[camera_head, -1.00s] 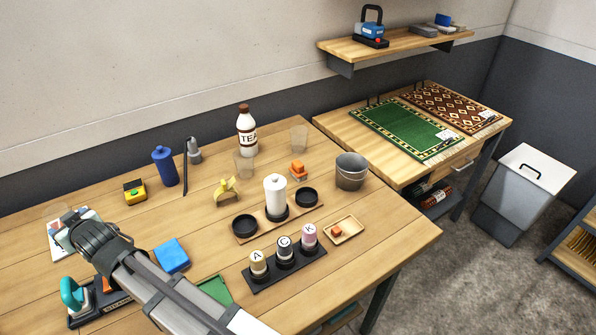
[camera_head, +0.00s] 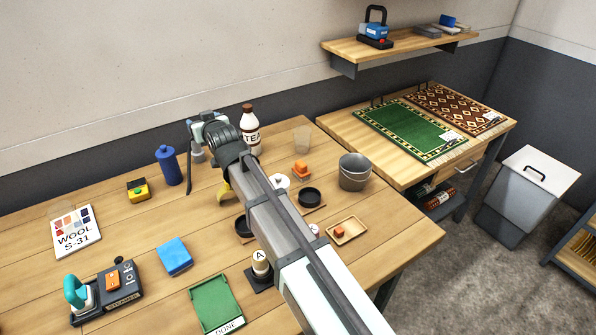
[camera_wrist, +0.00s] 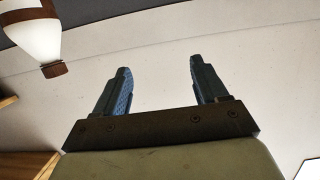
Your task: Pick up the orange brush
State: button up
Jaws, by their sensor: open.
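The brush does not show in the wrist view.
The tea bottle (camera_head: 250,131) stands close to my gripper and shows at the wrist view's upper left (camera_wrist: 38,35). My arm hides some lettered jars.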

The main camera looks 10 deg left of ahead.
jog(key=w+d+r+m+h, duration=0.2)
jog(key=w+d+h, duration=0.1)
jog(key=w+d, duration=0.65)
jog(key=w+d+r+m+h, duration=0.1)
jog(key=w+d+r+h, duration=0.15)
jog(key=w+d, duration=0.7)
jog(key=n+g+h, duration=0.3)
jog(key=g+h, duration=0.2)
jog(key=g, duration=0.6)
send_over(303, 165)
notch_tip(303, 165, down, 8)
jog(key=shift+n, duration=0.3)
jog(key=f, duration=0.6)
jog(key=shift+s+f, duration=0.2)
jog(key=shift+f, duration=0.2)
jog(key=shift+w+f, duration=0.15)
jog(key=shift+f, duration=1.55)
jog(key=shift+w+f, duration=0.1)
jog(key=shift+f, duration=1.55)
jog(key=shift+c, duration=0.2)
jog(key=c, duration=1.1)
